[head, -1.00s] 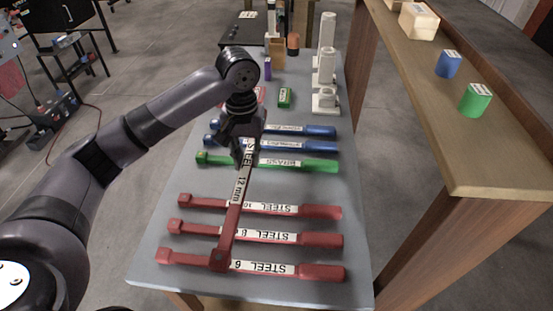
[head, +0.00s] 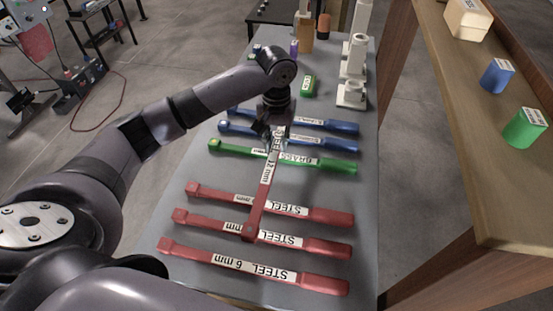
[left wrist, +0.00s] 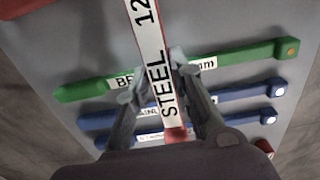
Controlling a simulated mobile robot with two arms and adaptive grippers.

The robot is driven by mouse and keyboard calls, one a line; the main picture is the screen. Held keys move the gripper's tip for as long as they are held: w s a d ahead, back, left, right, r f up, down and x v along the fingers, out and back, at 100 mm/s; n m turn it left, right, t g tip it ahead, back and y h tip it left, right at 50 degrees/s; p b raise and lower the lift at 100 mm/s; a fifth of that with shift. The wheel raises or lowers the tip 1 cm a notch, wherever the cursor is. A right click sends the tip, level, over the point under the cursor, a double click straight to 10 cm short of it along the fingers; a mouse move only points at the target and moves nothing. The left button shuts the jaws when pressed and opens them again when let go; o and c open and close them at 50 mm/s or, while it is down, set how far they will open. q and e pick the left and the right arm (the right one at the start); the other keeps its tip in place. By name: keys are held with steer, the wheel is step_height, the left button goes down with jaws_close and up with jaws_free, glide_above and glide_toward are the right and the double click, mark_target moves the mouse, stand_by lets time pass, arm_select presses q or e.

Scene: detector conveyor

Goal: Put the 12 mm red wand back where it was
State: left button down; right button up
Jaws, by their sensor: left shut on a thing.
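The 12 mm red wand (head: 264,188) has a white STEEL label and is held by my left gripper (head: 276,133). In the head view it points toward the near side, crosswise over the other wands, its far end near a red STEEL wand. In the left wrist view the wand (left wrist: 152,60) runs between the two fingers of my left gripper (left wrist: 157,88), which are shut on it. Several red STEEL wands (head: 318,245) lie side by side on the grey table (head: 190,262). I cannot tell whether the held wand touches them. My right gripper is not in view.
A green BRASS wand (head: 335,165) and two blue wands (head: 342,144) lie beyond the red ones. White stands (head: 352,75) and a green block (head: 309,86) are farther back.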

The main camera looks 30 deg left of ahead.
mark_target(277, 145)
arm_select(q)
step_height(277, 145, down, 4)
steer(key=shift+f, duration=0.15)
steer(key=shift+f+p, duration=0.4)
steer(key=shift+f, duration=1.4)
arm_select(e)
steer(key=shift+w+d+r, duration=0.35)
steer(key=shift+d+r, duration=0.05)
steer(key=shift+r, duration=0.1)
arm_select(q)
steer(key=shift+f, duration=0.3)
steer(key=c, duration=1.4)
jaws_free()
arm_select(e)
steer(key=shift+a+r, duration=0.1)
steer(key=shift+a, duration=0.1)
arm_select(q)
step_height(277, 145, up, 13)
steer(key=shift+f+b, duration=0.15)
steer(key=shift+b, duration=0.95)
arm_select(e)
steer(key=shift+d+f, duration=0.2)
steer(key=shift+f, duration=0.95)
arm_select(q)
steer(key=shift+f, duration=0.1)
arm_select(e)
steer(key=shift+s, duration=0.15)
